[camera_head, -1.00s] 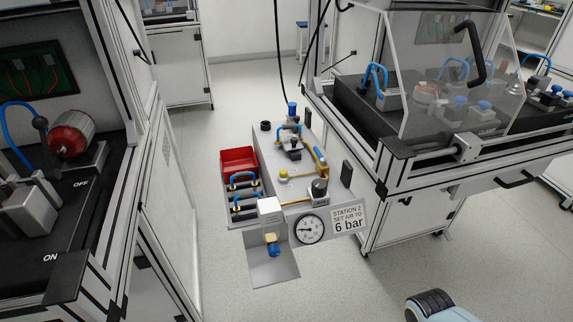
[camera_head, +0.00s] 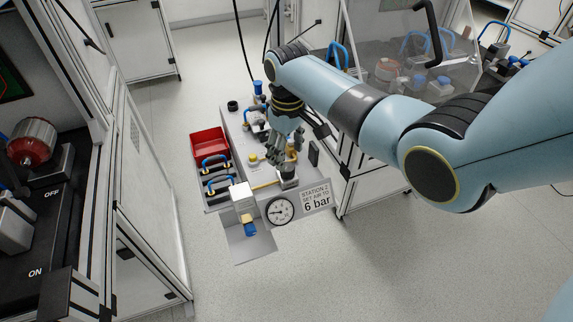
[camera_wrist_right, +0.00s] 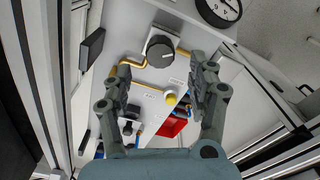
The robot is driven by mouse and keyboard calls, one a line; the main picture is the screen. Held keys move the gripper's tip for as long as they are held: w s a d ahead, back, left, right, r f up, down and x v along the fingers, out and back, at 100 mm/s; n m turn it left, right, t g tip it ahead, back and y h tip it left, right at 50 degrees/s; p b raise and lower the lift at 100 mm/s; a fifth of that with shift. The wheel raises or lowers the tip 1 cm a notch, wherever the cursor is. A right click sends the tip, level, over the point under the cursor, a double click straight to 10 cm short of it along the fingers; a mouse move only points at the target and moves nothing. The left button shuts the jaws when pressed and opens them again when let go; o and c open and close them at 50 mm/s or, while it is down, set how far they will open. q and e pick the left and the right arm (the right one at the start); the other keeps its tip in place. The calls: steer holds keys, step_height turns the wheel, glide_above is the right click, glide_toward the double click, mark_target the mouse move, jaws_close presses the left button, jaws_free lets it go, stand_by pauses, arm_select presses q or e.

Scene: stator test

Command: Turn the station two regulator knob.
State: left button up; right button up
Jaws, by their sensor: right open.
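The station two regulator knob (camera_wrist_right: 160,51) is round and black with a white mark on top, seen in the right wrist view. It sits on a pale block joined to brass pipes. In the head view it is largely hidden by my right gripper (camera_head: 284,150). My right gripper (camera_wrist_right: 160,66) is open and empty, its two fingers apart on either side of the knob's lower side in the wrist view. I cannot tell contact. The gauge (camera_head: 280,210) and the sign (camera_head: 316,197) reading "STATION 2 SET AIR TO 6 bar" are on the panel front. My left gripper is not in view.
A red bin (camera_head: 209,145) and blue-handled parts stand at the panel's left. A yellow knob (camera_wrist_right: 171,99) is close to the right fingers. A white unit with a blue bottom (camera_head: 249,229) hangs at the front left. A dark upright block (camera_wrist_right: 92,48) stands beside the knob.

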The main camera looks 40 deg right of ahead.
mark_target(287, 167)
step_height(287, 167, down, 5)
steer(key=shift+r+b, duration=0.1)
steer(key=shift+b, duration=0.35)
steer(key=shift+c, duration=0.3)
steer(key=c, duration=1.1)
